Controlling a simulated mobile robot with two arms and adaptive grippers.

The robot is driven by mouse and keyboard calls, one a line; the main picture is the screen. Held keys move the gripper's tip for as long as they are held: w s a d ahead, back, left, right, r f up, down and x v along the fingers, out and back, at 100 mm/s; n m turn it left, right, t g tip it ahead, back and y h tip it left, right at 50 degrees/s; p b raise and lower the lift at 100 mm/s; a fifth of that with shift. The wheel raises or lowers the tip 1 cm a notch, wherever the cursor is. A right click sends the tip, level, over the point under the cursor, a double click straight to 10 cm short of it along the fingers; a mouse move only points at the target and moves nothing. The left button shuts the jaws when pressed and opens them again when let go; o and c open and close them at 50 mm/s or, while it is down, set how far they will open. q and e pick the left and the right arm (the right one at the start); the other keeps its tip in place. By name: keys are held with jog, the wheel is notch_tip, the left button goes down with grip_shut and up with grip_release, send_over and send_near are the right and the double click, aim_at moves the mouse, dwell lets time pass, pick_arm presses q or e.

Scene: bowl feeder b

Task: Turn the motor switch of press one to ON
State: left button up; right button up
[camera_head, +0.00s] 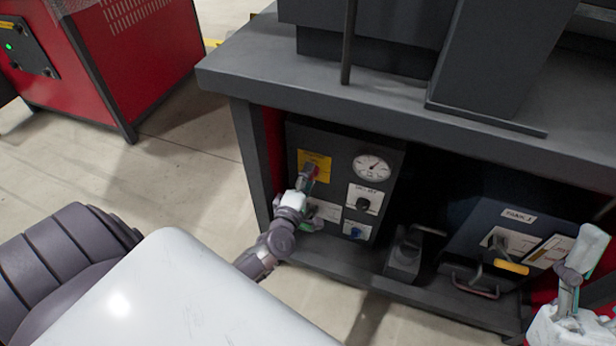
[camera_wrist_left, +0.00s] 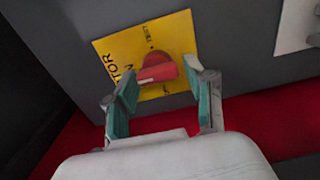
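The motor switch (camera_wrist_left: 155,68) is a red rotary knob on a yellow plate (camera_wrist_left: 113,47) on the grey panel. In the head view, the yellow plate (camera_head: 313,160) is at the panel's upper left, with the red knob (camera_head: 315,172) partly hidden by my gripper. My left gripper (camera_head: 303,190) is in front of the switch. In the left wrist view, its two teal-padded fingers (camera_wrist_left: 163,88) are apart, one on each side of the knob; I cannot tell whether they touch it. My right gripper (camera_head: 575,265) is at the lower right, its opening unclear.
A gauge (camera_head: 371,167), a black knob (camera_head: 363,204) and a blue knob (camera_head: 354,231) are right of the switch. The bench top (camera_head: 300,75) overhangs the panel. A dark box (camera_head: 405,253) and a tilted panel (camera_head: 516,232) stand farther right. A red machine (camera_head: 140,60) is at the back left.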

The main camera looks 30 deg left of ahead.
pick_arm(q)
jog(key=shift+o, duration=0.5)
jog(key=v, duration=1.2)
jog(key=shift+s+f, duration=0.1)
